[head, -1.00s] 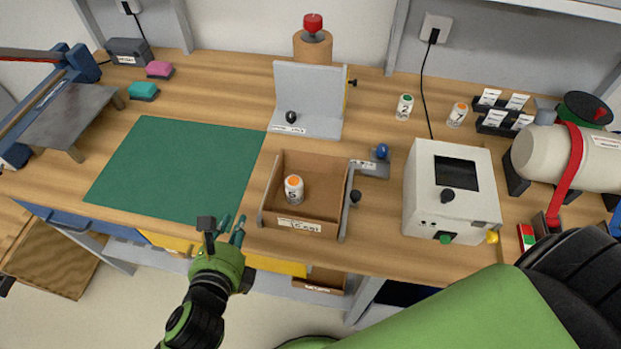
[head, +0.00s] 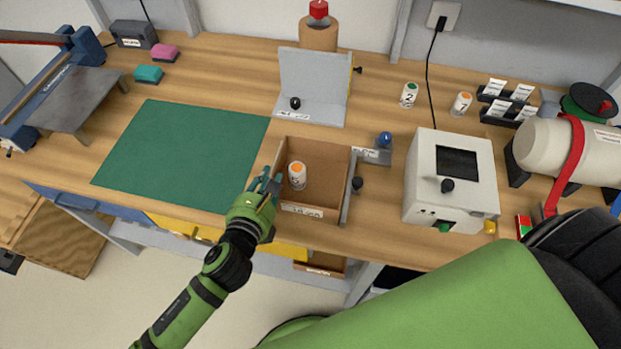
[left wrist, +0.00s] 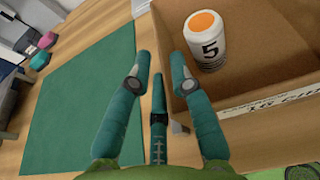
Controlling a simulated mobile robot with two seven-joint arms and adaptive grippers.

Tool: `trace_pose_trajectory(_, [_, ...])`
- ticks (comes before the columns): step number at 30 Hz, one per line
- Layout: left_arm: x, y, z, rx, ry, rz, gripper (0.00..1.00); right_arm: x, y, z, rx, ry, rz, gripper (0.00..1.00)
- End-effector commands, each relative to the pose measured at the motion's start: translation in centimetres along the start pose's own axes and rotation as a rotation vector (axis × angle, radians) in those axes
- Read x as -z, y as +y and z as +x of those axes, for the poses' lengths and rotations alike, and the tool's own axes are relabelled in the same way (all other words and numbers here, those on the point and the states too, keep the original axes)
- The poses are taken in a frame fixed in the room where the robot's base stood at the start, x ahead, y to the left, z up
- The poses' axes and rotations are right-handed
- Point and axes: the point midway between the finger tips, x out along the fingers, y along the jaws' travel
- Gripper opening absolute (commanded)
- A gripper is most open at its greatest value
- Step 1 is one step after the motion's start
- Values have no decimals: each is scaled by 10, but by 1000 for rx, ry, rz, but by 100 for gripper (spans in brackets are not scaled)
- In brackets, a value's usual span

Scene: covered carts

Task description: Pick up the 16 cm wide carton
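The carton (head: 318,158) is an open-topped brown box on the bench, with a white label on its front; in the left wrist view its label (left wrist: 270,102) seems to read 16 cm. A white bottle (head: 297,175) with an orange cap and the number 5 stands inside it. My left gripper (head: 264,185) is at the carton's front left corner. In the left wrist view its teal fingers (left wrist: 160,78) are spread apart near the carton's left wall, with nothing held between them. Whether a finger touches the wall I cannot tell. My right gripper is out of view.
A grey bracket with a dark knob (head: 357,184) stands against the carton's right side. A grey angle plate (head: 312,85) stands behind it. A white box device (head: 425,185) is further right. The green mat (head: 185,155) on the left is clear.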

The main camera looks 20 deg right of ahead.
Motion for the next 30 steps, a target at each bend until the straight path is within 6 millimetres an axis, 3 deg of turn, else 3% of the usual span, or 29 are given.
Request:
trace_pose_trajectory(9, [-2, 0, 37, 1, 0, -3, 22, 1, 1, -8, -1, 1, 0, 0])
trace_pose_trajectory(17, [-2, 0, 40, 1, 1, -2, 22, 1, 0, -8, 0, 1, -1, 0])
trace_pose_trajectory(19, [-2, 0, 40, 0, 1, -2, 2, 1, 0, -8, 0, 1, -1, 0])
trace_pose_trajectory(20, [-2, 0, 39, 0, 1, -2, 0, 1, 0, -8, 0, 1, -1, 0])
trace_pose_trajectory(30, [-3, 0, 39, 1, -2, -2, 0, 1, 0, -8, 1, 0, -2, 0])
